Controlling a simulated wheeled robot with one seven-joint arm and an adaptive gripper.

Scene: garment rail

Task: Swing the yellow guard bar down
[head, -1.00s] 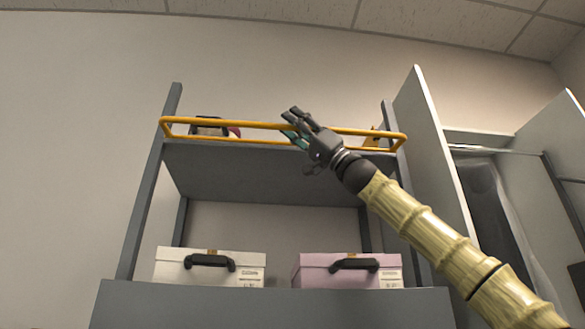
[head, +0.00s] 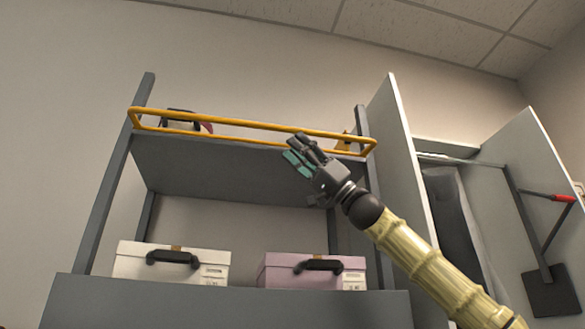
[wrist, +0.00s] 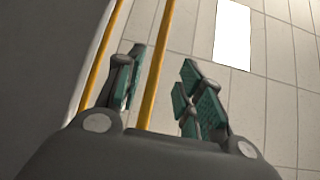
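The yellow guard bar (head: 225,124) is a long rectangular loop along the front of the upper shelf (head: 225,170), still raised at shelf level. My gripper (head: 293,150) is in front of its right half, with fingertips overlapping the lower rail in the head view. In the wrist view, my gripper (wrist: 162,90) has its teal-padded fingers spread apart. One yellow rail of the guard bar (wrist: 156,65) runs between them in the picture, and another passes left of them. I cannot tell whether any finger touches a rail.
Dark and red items (head: 185,121) sit behind the bar on the shelf. Below stand a white box (head: 135,262) and a pink box (head: 280,275) with black handles. A tall panel (head: 400,150) and a wardrobe with a red-handled rod (head: 562,198) are at right.

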